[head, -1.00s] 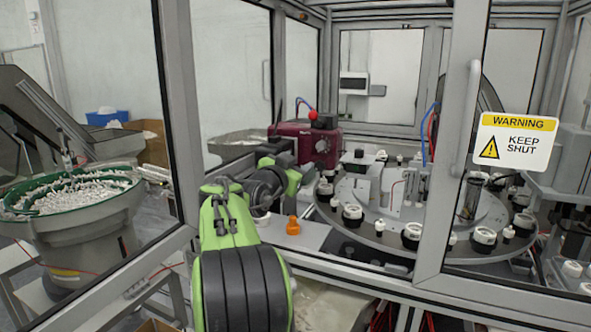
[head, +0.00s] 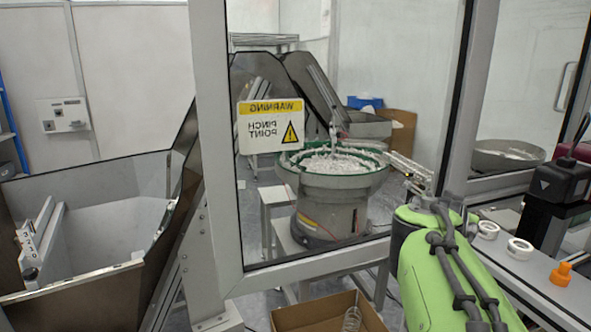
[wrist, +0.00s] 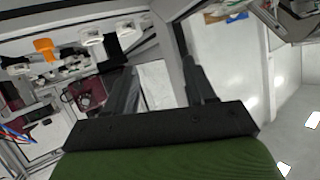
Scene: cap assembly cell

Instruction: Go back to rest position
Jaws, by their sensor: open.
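My green arm (head: 445,265) reaches in from the lower right of the head view, along the frame of the cell. My gripper (wrist: 155,60) shows in the wrist view, with its two dark fingers spread apart and nothing between them. I cannot make out its fingertips clearly in the head view. Two white caps (head: 519,248) and an orange part (head: 562,274) sit on the light surface to the right of my arm. The orange part also shows in the wrist view (wrist: 44,47), apart from the fingers.
A metal cell post (head: 212,150) and a sloping frame bar border the arm. A bowl feeder (head: 330,205) with white pieces stands beyond the panel, which bears a warning sign (head: 270,124). An open hopper (head: 85,225) is at left. A cardboard box (head: 320,312) sits low in front.

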